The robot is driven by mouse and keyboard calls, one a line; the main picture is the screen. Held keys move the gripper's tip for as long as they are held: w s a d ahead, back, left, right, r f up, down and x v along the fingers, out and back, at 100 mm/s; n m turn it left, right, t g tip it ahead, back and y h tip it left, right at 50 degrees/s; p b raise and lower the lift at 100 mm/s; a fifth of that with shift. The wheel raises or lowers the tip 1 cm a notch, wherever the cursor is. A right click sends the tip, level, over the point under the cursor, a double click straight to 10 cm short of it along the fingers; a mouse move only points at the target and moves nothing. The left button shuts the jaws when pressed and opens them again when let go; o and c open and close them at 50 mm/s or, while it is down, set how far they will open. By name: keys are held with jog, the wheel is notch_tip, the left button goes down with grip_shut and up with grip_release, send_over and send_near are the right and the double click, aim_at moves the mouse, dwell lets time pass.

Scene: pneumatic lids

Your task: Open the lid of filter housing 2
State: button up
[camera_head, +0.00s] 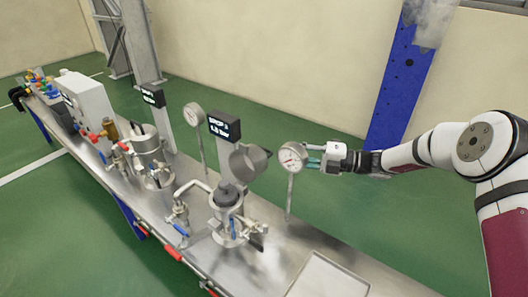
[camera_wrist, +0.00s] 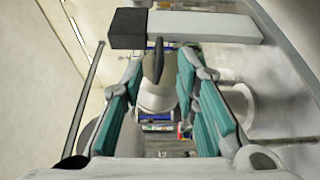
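The near filter housing (camera_head: 226,228) is a steel pot on the bench, with a dark grey part showing at its top. A round grey lid (camera_head: 248,162) stands tilted up above and behind it, apparently open. A farther steel housing (camera_head: 148,148) stands to the left; its lid state is unclear. I cannot read which housing is number 2. My gripper (camera_head: 314,157) is in the air right of the raised lid, by a gauge. In the wrist view, its teal fingers (camera_wrist: 157,105) are wide apart and empty, with a grey lid (camera_wrist: 152,76) seen beyond them.
A round gauge (camera_head: 291,157) on a thin post stands close to my gripper. A dark display (camera_head: 223,126) on a post rises behind the near housing. Another gauge (camera_head: 193,114) stands farther back. A shallow tray (camera_head: 328,278) is at the bench's near end. Open air lies above the bench.

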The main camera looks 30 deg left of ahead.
aim_at(264, 149)
jog(key=b+x, duration=0.2)
jog(key=x, duration=0.7)
grip_shut()
